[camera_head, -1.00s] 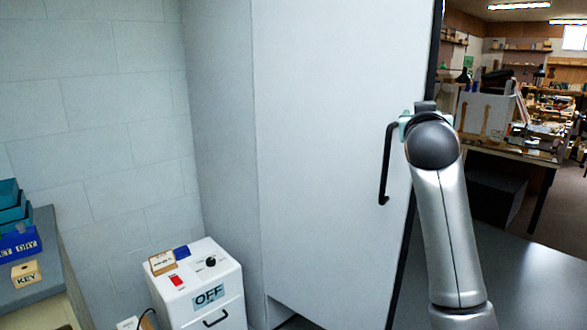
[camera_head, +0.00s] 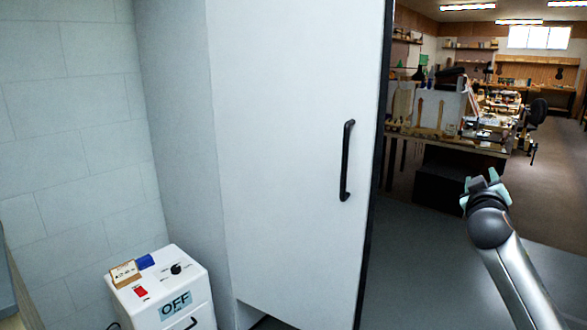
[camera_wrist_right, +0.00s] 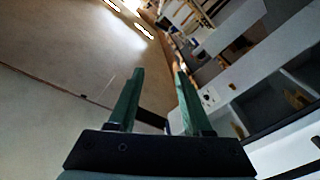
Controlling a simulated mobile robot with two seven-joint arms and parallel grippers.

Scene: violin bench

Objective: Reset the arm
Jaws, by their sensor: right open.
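My right gripper (camera_head: 484,183) is at the right of the head view, in the open space right of the white cabinet door (camera_head: 290,130). It is apart from the black door handle (camera_head: 347,160). In the right wrist view the two green fingers of my right gripper (camera_wrist_right: 158,95) stand apart with nothing between them. My left gripper is in neither view.
A white unit (camera_head: 165,295) with an OFF label, a red switch and a black knob stands at lower left. A cluttered workbench (camera_head: 455,142) stands behind at the right, with a chair (camera_head: 536,115) beyond. Grey floor is clear around my right arm.

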